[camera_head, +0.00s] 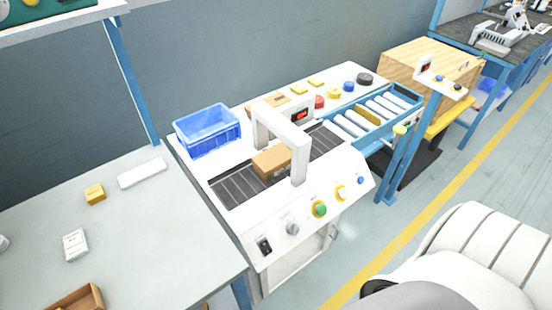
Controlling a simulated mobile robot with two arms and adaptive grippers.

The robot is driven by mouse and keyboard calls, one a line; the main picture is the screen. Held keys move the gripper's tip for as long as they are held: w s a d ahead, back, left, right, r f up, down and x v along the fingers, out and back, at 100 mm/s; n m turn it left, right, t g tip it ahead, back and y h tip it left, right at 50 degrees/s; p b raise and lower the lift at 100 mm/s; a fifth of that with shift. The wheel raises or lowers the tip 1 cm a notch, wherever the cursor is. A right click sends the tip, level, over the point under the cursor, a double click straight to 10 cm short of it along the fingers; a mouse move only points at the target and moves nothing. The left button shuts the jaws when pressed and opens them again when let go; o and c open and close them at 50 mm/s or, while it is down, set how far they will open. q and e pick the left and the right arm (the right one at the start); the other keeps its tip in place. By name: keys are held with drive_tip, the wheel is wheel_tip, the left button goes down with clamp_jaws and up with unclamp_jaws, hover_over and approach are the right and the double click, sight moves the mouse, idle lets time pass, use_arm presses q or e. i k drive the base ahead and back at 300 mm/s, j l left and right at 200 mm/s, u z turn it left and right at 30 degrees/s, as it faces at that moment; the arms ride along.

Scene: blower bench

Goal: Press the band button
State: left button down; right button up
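A white machine (278,249) with a dark conveyor band (233,188) stands in the middle of the view. Its sloped front panel carries a row of controls: a black rocker switch (264,246), a grey knob (292,228), a green button (320,209) in a yellow ring, a yellow-ringed control (341,192) and a small blue button (361,180). No readable label shows which one is the band button. A brown box (270,163) lies on the band at the white arch (297,150). Neither of my grippers is in view.
A blue bin (207,131) stands at the machine's back left. A blue-framed roller track (350,124) adjoins its right side. A grey table (120,229) with small items is at the left. Open floor (350,247) lies before the panel. My white body fills the lower right.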

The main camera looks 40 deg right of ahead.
sight(322, 209)
drive_tip(key=z, duration=1.45)
drive_tip(key=i+l+u, duration=0.15)
drive_tip(key=l+u, duration=0.2)
drive_tip(key=i+l+u, duration=0.1)
drive_tip(key=l+u, duration=0.25)
drive_tip(key=l, duration=0.25)
drive_tip(key=l+u, duration=0.3)
drive_tip(key=l, duration=0.25)
drive_tip(key=i, duration=0.05)
